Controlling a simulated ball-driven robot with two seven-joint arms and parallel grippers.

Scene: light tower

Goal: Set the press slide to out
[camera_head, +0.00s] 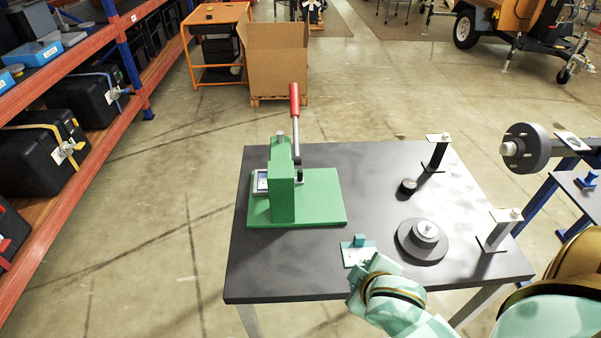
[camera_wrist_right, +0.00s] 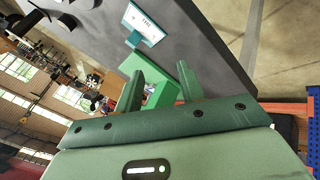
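The green press (camera_head: 283,190) stands on the left part of the dark table, with a red-handled lever (camera_head: 294,105) pointing up. A small pale, blue-edged piece (camera_head: 261,183) shows at the left of its upright; I cannot tell whether this is the slide or how it is set. My right gripper (camera_head: 372,272) is over the table's front edge, right of and nearer than the press, apart from it. In the right wrist view its two fingers (camera_wrist_right: 160,75) are open and empty, with green press parts (camera_wrist_right: 160,94) showing beyond. My left gripper is not in view.
A teal block with a white label (camera_head: 358,254) sits close to my right gripper. A dark stepped disc (camera_head: 424,240), a small black knob (camera_head: 407,187) and two posts (camera_head: 436,153) (camera_head: 497,230) stand on the right. The table's back middle is clear.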

